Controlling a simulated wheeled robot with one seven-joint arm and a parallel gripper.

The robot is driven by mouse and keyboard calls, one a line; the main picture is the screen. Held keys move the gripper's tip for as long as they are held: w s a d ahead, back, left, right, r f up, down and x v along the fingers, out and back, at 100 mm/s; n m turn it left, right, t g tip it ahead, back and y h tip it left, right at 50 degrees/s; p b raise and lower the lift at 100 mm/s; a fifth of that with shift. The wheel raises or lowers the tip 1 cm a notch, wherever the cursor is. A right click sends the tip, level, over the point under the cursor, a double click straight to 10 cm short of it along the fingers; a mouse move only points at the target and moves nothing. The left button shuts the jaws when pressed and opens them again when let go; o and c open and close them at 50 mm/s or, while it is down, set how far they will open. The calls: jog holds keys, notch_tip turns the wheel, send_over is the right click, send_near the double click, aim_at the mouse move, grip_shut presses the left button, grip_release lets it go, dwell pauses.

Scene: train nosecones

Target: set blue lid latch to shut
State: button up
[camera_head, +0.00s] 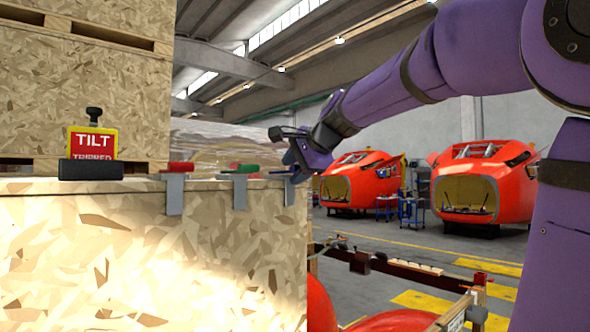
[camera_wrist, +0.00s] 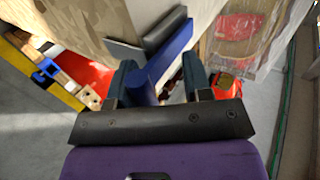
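The blue lid latch (camera_head: 279,172) is at the right end of the wooden crate's top front edge, with a grey bracket (camera_head: 289,190) below it. In the wrist view the blue latch bar (camera_wrist: 172,52) runs from a dark block down to between my fingers. My gripper (camera_head: 297,158) is at the crate's right corner, over the latch. In the wrist view my gripper (camera_wrist: 158,64) has its fingers apart, one on each side of the blue bar. A gap shows between the bar and the right finger. Contact with the left finger is unclear.
A red latch (camera_head: 178,167) and a green latch (camera_head: 241,169) sit along the same edge of the crate (camera_head: 100,215). A yellow and red TILT sign (camera_head: 92,143) stands at left. Red nosecones (camera_head: 361,181) stand behind on the floor. A fixture with rails (camera_head: 400,268) is at lower right.

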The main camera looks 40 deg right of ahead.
jog(key=shift+r, duration=0.1)
jog(key=v, duration=1)
jog(key=shift+s+r, duration=0.15)
jog(key=shift+s, duration=0.2)
jog(key=s+a+f+n+g, duration=0.2)
jog(key=s+a+f+n, duration=0.2)
jog(key=f, duration=0.5)
jog(key=s+a+f+n+g, duration=0.2)
jog(key=s+a+f+n, duration=0.3)
jog(key=f, duration=0.5)
jog(key=s+a+f+n+g, duration=0.2)
jog(key=s+a+f+n, duration=0.3)
jog(key=f+n, duration=0.3)
notch_tip(320, 180, down, 2)
jog(key=shift+s+f+n, duration=0.1)
jog(key=shift+s+n, duration=0.1)
jog(key=shift+n, duration=0.1)
